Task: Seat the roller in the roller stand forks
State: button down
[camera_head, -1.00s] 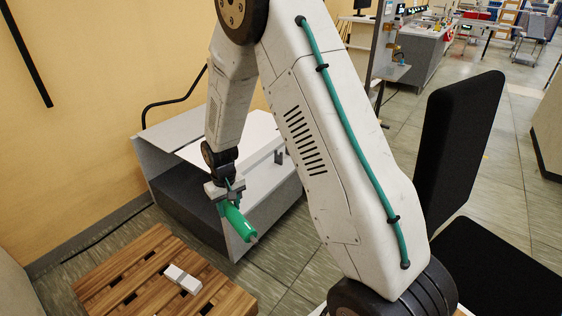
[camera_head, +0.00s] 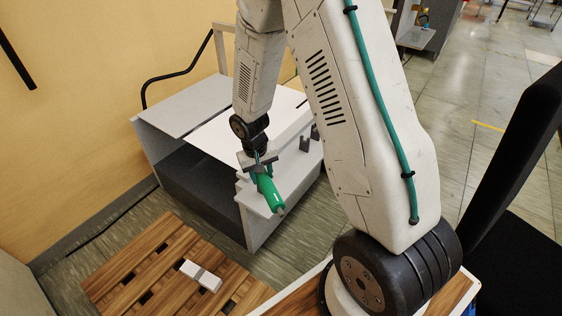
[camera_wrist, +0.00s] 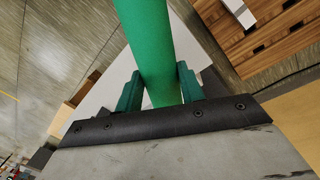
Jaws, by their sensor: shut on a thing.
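The green roller (camera_head: 268,192) is held in my gripper (camera_head: 262,170), hanging at a slant with its grey shaft end low and to the right. In the wrist view the roller (camera_wrist: 150,45) runs up between the two green fingers of my gripper (camera_wrist: 158,88), which are shut on it. The roller stand shows as small dark grey forks (camera_head: 310,136) on the light grey bench, to the right of my gripper and partly behind my arm. The roller appears apart from the forks, over the bench's front ledge.
A slatted wooden pallet (camera_head: 130,275) with a white-and-grey block (camera_head: 201,276) stands at front left. A black chair (camera_head: 510,180) is on the right. Tiled floor lies open behind it.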

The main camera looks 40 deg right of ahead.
jog(key=s+d+f+m+g+h, duration=0.1)
jog(key=s+d+f+m+h, duration=0.15)
jog(key=s+d, duration=0.4)
send_over(275, 180)
jog(key=shift+y, duration=0.45)
jog(key=shift+w+f, duration=0.1)
jog(key=shift+f, duration=2)
jog(key=shift+f, duration=0.1)
jog(key=shift+f, duration=0.4)
jog(key=shift+f, duration=0.1)
jog(key=c, duration=0.9)
grip_release()
